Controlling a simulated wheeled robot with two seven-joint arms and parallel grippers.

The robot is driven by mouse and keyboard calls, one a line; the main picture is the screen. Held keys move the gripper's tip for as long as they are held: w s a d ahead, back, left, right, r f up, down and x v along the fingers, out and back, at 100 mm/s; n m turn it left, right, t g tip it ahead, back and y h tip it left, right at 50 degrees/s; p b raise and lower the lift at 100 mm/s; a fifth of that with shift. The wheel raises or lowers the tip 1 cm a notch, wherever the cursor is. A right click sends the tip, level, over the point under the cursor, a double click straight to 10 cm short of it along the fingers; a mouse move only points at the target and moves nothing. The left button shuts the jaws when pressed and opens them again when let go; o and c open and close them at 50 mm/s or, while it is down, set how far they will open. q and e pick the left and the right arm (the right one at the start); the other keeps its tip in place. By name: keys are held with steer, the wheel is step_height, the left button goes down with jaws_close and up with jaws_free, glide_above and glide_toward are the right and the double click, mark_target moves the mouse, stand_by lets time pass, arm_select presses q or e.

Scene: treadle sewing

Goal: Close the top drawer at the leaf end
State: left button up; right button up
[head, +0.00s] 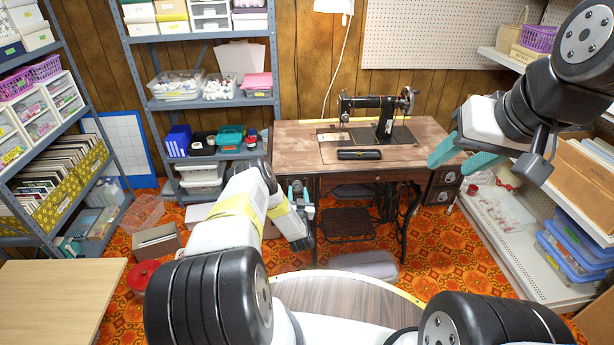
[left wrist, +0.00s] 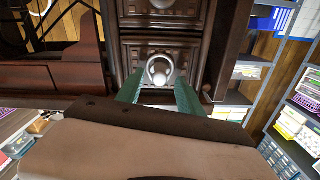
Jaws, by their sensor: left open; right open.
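The treadle sewing table (head: 300,142) stands against the back wall, with a black sewing machine (head: 385,115) on top. My left gripper (head: 300,189) is at the table's left end, below the top's edge. In the left wrist view, which looks upside down, its green fingers (left wrist: 160,88) are open on either side of a ring pull (left wrist: 160,70) on a dark carved drawer front. A second drawer (left wrist: 162,22) with its own ring shows beyond it. How far the drawer sticks out cannot be told. My right gripper (head: 464,158) is open and empty near the table's right end.
A pale brown panel (left wrist: 150,150) with a dark edge covers the finger bases in the left wrist view. Dark drawers (head: 441,186) hang at the table's right end. Shelves stand left and right. A grey cushion-like roll (head: 363,265) lies on the patterned floor.

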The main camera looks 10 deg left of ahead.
arm_select(q)
steer(key=v, duration=0.6)
steer(key=shift+s, duration=0.35)
steer(key=shift+d, duration=0.15)
